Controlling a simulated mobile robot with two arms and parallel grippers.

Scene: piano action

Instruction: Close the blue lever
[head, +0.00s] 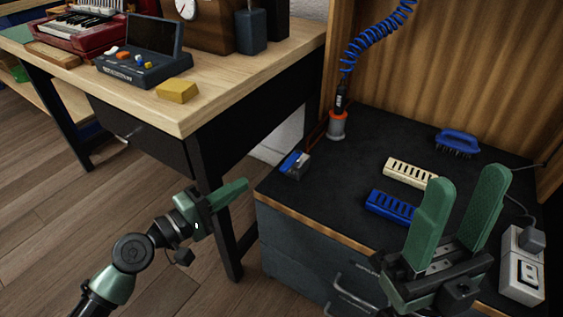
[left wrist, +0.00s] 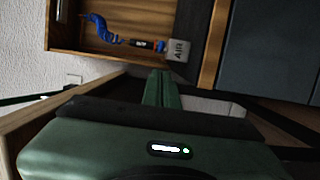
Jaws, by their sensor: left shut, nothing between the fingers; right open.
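A small block with a blue top and grey body (head: 295,164) sits near the left edge of the black cabinet top in the head view. Its blue part may be the lever; it is too small to tell whether it is up or down. My left gripper (head: 243,184) is shut and empty, left of the block and apart from it. Its green fingers also show in the left wrist view (left wrist: 160,90), where I cannot make out a lever. My right gripper (head: 462,205) is open and empty above the right of the cabinet.
A blue coiled hose (head: 362,40) ends in a grey-and-orange holder (head: 338,125). A cream slotted block (head: 409,173), a blue slotted block (head: 390,207), a blue brush (head: 458,141) and a power strip (head: 522,267) lie on the cabinet (head: 345,180). A wooden table (head: 225,82) stands left.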

